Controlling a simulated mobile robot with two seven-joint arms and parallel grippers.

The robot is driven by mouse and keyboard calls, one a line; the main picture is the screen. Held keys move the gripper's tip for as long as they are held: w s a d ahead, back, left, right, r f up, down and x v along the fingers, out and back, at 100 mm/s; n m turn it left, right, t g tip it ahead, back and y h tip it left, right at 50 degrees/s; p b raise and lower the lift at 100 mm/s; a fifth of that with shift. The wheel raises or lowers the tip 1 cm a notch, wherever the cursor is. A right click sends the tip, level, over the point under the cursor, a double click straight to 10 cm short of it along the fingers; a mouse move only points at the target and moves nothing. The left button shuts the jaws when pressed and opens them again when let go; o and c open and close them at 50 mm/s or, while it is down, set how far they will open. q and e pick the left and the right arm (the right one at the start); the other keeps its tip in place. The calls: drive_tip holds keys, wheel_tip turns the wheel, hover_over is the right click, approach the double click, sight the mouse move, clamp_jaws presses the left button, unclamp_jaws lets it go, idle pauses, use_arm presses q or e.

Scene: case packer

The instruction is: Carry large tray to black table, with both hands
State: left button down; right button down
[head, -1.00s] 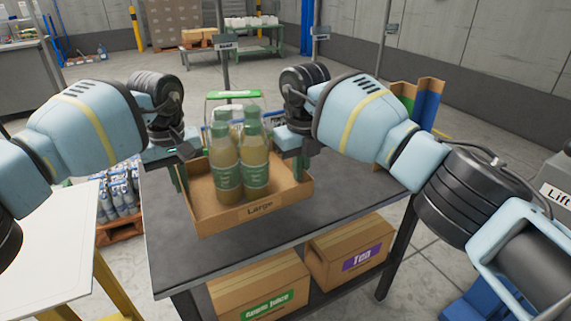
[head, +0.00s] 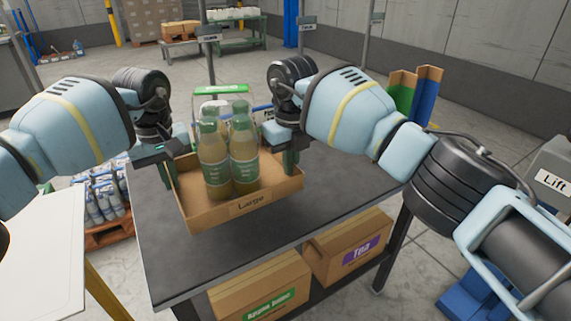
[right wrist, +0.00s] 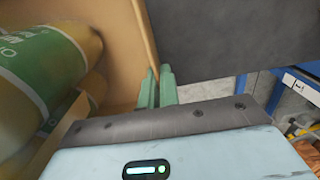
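The large tray (head: 211,217) is a shallow cardboard box labelled "Large", over the black table (head: 300,225). Several green-capped bottles (head: 214,172) stand upright in it. My left gripper (head: 169,170) is at the tray's left wall and appears shut on it, its fingertips partly hidden. My right gripper (head: 290,160) is shut on the right wall. In the right wrist view its green fingers (right wrist: 156,88) pinch the cardboard wall (right wrist: 145,35), beside a bottle (right wrist: 40,60). I cannot tell whether the tray's bottom touches the tabletop.
An apple juice box (head: 260,285) and a Tea box (head: 350,245) sit on the shelf below. A white table (head: 40,255) is at the left, near bottle packs (head: 103,195) on a pallet. A green-handled carrier (head: 222,90) is behind the tray. The tabletop right of the tray is clear.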

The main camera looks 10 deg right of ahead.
sight(290, 203)
use_arm(q)
drive_tip(key=shift+f, duration=0.35)
use_arm(e)
drive_tip(key=shift+w+f, duration=0.1)
drive_tip(key=shift+f, duration=0.2)
use_arm(q)
drive_tip(key=shift+f, duration=0.1)
use_arm(e)
drive_tip(key=shift+f, duration=0.15)
